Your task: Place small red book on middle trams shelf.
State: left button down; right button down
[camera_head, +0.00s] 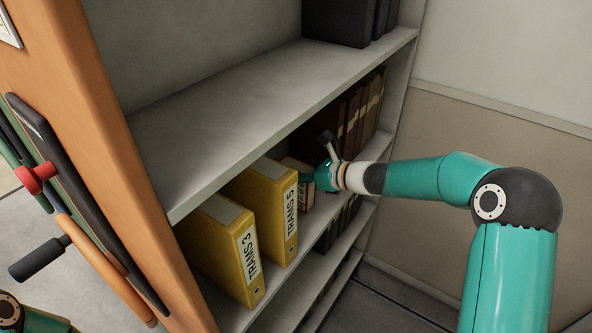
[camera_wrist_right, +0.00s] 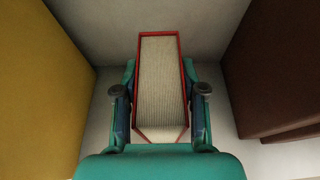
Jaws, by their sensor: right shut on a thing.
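The small red book (camera_head: 306,197) is on the middle shelf in the head view, partly hidden by my right gripper (camera_head: 322,177). In the right wrist view the book (camera_wrist_right: 160,75) stands upright with its pale page block edged in red. My right gripper (camera_wrist_right: 160,92) is shut on it, one finger on each side. The middle shelf (camera_head: 283,292) holds two yellow binders left of the book, marked TRAMS 3 (camera_head: 228,245) and TRAMS 5 (camera_head: 270,205). Whether the book's base touches the shelf is hard to tell. My left gripper is out of view.
Brown volumes (camera_head: 357,120) stand on the right of the same shelf, with a gap between them and the book. The upper shelf board (camera_head: 250,105) overhangs my gripper. An orange end panel (camera_head: 95,130) closes the left side, with a crank handle (camera_head: 40,258) outside it.

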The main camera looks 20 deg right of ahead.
jog(key=c, duration=0.7)
grip_release()
jog(key=shift+f, duration=0.1)
jog(key=shift+o, duration=0.2)
jog(key=b+v, duration=0.1)
jog(key=v, duration=1.1)
